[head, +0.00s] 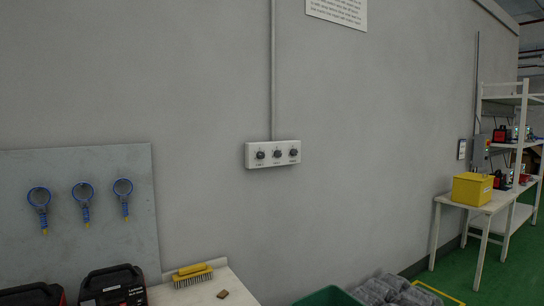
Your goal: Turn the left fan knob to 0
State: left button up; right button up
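A white control box (273,164) is fixed to the grey wall in the head view, near the middle of the picture. It carries a row of 3 dark round knobs. The left knob (260,155) is at the box's left end, the middle knob (277,154) beside it and the right knob (293,152) at the other end. Small marks around and under the knobs are too small to read, so the knobs' settings cannot be told. Neither of my grippers is in view.
A conduit (273,70) rises from the box. Below stand a white table (220,276) with a yellow brush (192,275), a black case (113,287) and a green bin (330,296). A board (60,165) with blue-handled rings hangs left. A yellow box (472,189) stands on a right-hand table.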

aim_at(260, 155)
jog(key=i+l, duration=0.85)
jog(key=i+j+u, duration=0.05)
